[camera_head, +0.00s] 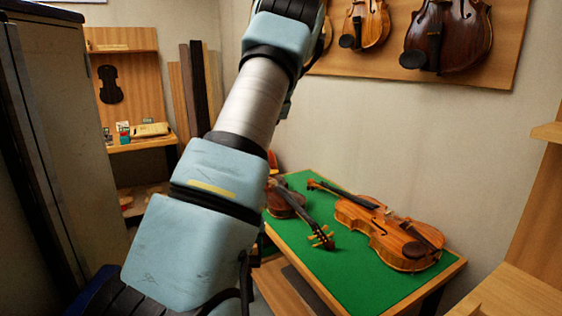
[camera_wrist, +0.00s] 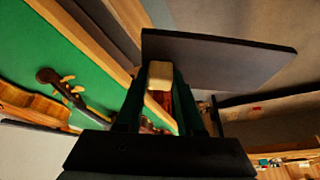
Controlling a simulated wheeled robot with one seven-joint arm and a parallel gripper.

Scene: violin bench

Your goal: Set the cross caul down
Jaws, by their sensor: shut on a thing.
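My gripper (camera_wrist: 163,88) shows in the wrist view, its two dark fingers on either side of a pale, block-like piece (camera_wrist: 160,73). I take this piece to be the cross caul, with reddish-brown wood showing below it. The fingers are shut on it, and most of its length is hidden. In the wrist view the green bench top lies to the left of the gripper; I cannot tell how high the piece is above any surface. In the head view my arm hides the gripper and the piece.
The green-topped bench (camera_head: 345,270) holds an orange-brown violin (camera_head: 390,232) and a darker violin (camera_head: 287,202), partly hidden by my arm. A dark flat board (camera_wrist: 220,62) lies just beyond the fingers. A tall cabinet (camera_head: 70,130) stands left. Bare green shows around the violins.

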